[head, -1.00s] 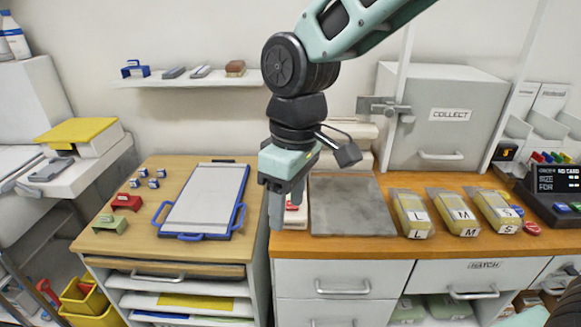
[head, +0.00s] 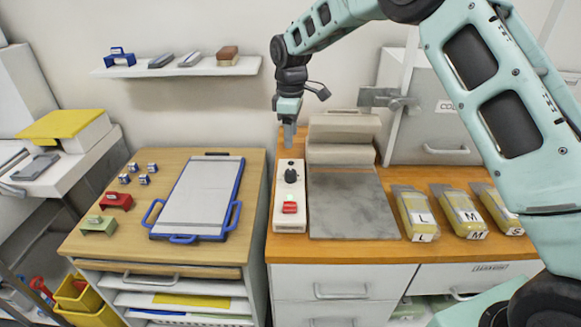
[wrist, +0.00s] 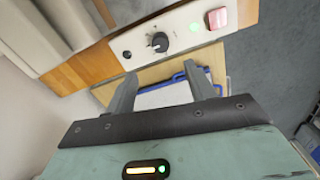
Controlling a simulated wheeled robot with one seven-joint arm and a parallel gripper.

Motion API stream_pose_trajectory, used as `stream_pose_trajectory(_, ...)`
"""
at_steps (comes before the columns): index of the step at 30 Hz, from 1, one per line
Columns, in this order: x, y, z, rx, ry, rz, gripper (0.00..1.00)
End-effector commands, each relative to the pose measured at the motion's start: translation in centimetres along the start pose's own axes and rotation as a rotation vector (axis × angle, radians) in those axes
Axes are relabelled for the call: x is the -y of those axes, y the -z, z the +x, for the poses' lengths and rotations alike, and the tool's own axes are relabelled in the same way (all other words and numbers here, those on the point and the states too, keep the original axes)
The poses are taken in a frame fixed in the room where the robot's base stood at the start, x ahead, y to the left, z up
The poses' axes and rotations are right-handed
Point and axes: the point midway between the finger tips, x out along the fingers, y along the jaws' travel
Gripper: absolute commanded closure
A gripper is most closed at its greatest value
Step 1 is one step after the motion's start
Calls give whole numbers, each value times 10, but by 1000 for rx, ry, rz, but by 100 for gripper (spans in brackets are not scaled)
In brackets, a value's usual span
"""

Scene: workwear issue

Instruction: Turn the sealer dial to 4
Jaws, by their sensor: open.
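The sealer's white control panel (head: 290,214) stands at the left of the grey sealer plate on the wooden counter. Its black dial (head: 291,175) sits near the far end, with a green light and a red switch (head: 289,207) nearer the front. In the wrist view the dial (wrist: 158,42) has tick marks around it; the numbers are too small to read. My gripper (head: 288,138) is open and empty, pointing down behind the dial's far side in the head view. In the wrist view its two fingers (wrist: 171,95) are apart, short of the dial and not touching it.
The grey plate (head: 350,203) and sealer body (head: 342,150) stand right of the panel. Labelled yellow packs (head: 416,213) lie further right. A blue-framed clipboard (head: 200,195) lies on the left table, across a gap. A shelf (head: 178,68) hangs above.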

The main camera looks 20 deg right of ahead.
Motion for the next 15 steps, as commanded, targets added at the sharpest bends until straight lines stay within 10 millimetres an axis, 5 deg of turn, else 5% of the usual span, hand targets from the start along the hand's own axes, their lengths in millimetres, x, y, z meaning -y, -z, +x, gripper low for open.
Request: stream_pose_trajectory(15, 2, 0, 101, 2, 3, 0, 46)
